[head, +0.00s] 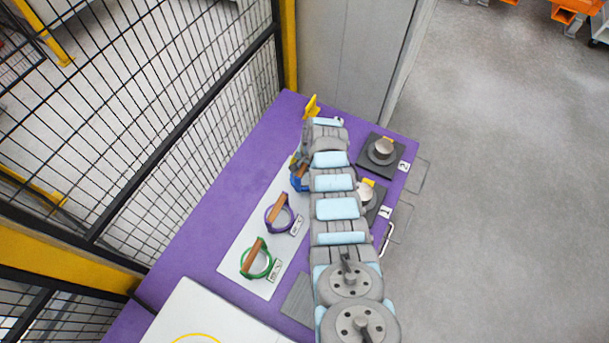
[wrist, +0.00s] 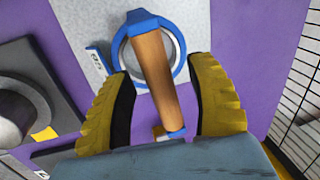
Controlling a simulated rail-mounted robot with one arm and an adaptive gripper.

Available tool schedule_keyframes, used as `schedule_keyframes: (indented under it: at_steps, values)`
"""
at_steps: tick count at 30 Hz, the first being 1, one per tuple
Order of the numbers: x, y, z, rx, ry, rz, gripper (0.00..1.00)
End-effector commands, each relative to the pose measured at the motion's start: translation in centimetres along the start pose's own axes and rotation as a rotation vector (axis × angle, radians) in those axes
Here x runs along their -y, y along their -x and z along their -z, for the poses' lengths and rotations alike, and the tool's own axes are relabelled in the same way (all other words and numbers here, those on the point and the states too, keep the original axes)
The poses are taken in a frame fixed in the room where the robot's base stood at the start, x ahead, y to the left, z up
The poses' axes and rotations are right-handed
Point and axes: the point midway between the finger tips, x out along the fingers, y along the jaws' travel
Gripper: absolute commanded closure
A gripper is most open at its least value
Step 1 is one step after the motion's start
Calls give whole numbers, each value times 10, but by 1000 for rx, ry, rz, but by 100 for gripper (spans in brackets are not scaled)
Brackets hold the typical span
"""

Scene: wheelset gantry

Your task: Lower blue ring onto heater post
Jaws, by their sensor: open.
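The blue ring (wrist: 180,62) lies on the pale panel, with a wooden handle (wrist: 155,75) across it. In the head view the blue ring (head: 299,184) is mostly hidden by my arm. My gripper (wrist: 164,72) is open, its yellow-backed fingers on either side of the handle with gaps showing. I cannot tell its exact height over the handle. Two heater posts stand on dark square bases: post 2 (head: 383,148) in clear view, and post 1 (head: 364,192) partly behind my arm. One grey post (wrist: 14,118) shows at the left of the wrist view.
A purple ring (head: 285,222) and a green ring (head: 262,266), each with a wooden handle, lie on the pale panel (head: 240,252) on the purple table (head: 220,200). A wire mesh fence (head: 190,110) runs along the table's left side. Open floor is at right.

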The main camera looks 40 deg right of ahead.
Motion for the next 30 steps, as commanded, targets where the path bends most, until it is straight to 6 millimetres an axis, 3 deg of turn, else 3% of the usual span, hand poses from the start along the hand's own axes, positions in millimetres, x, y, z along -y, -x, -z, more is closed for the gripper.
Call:
schedule_keyframes:
  at_steps: [18,20,24,30]
  values:
    - [-1,-4,0,0,0,0,44]
    - [-1,-4,0,0,0,0,58]
    - [-1,-4,0,0,0,0,98]
    - [0,-4,0,-1,0,1,100]
